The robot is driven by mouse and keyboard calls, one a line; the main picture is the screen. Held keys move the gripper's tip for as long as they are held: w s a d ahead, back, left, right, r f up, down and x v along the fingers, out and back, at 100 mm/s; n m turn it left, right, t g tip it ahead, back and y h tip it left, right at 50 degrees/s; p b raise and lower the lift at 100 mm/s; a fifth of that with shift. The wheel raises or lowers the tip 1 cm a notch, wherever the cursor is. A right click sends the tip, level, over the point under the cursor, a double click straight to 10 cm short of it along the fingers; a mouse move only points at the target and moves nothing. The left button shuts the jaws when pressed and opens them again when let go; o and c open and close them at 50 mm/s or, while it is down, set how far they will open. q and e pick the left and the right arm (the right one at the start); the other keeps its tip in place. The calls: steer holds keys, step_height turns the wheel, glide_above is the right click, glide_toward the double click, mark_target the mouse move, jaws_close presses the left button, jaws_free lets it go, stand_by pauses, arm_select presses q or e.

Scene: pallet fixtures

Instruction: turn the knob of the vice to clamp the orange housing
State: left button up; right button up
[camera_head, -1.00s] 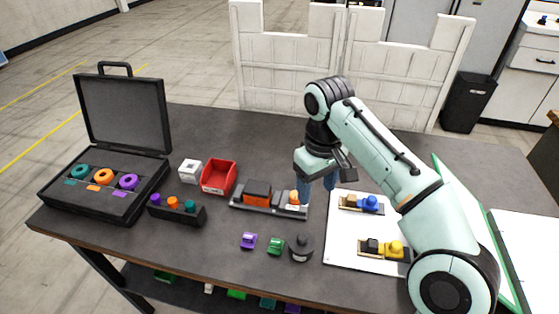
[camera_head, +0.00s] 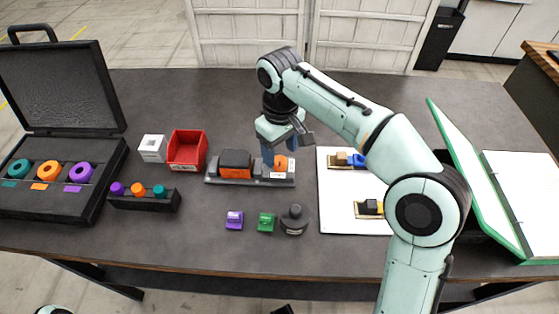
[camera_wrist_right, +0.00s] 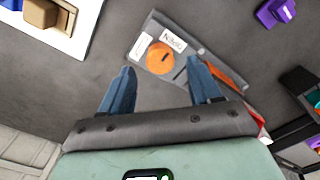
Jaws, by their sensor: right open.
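The vice (camera_head: 212,179) is a long grey fixture near the middle of the table. The orange housing (camera_head: 236,173) sits in it, with a dark block over it. The vice's orange knob (camera_head: 281,164) is at its right end; it also shows in the right wrist view (camera_wrist_right: 159,59), with a dark slot mark, beside a white label. My right gripper (camera_head: 270,156) is open and points down at the knob end. In the right wrist view its blue fingers (camera_wrist_right: 160,68) stand apart, on either side of the knob in the picture; contact cannot be told.
A red bin (camera_head: 187,151) and a white block (camera_head: 152,148) stand left of the vice. An open black case (camera_head: 108,180) with coloured rings is farther left. Purple, green and dark small parts lie in front. A white board (camera_head: 340,205) and a green binder (camera_head: 470,180) are right.

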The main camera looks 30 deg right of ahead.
mark_target(280, 160)
steer(key=shift+f+b, duration=0.35)
steer(key=shift+f, duration=1.35)
steer(key=c, duration=1.1)
steer(key=shift+o, duration=0.2)
